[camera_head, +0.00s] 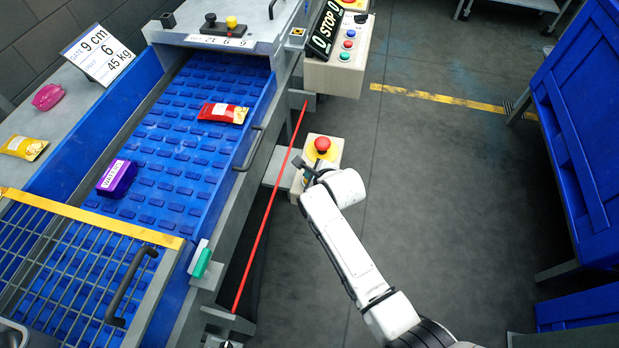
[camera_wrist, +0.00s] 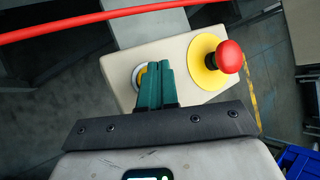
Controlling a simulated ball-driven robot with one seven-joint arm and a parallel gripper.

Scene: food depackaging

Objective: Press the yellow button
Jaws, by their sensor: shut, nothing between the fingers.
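A beige control box (camera_wrist: 185,55) fills the middle of the wrist view. On its left part a round yellow button (camera_wrist: 140,76) with a pale rim is mostly hidden behind my fingers. My gripper (camera_wrist: 159,66) is shut and empty, its green fingers together over that button; I cannot tell whether they touch it. On the same box a red mushroom button (camera_wrist: 229,57) stands on a yellow disc (camera_wrist: 205,66), right of the fingers. In the head view the box (camera_head: 333,146) and red button (camera_head: 322,144) show just beyond my gripper (camera_head: 303,166); the yellow button is hidden there.
A red bar (camera_head: 272,200) runs along the conveyor (camera_head: 165,150) left of my arm. A control panel (camera_head: 338,75) with a STOP sign and coloured buttons stands farther back. Blue crates (camera_head: 590,120) stand at the right. The floor right of my arm is clear.

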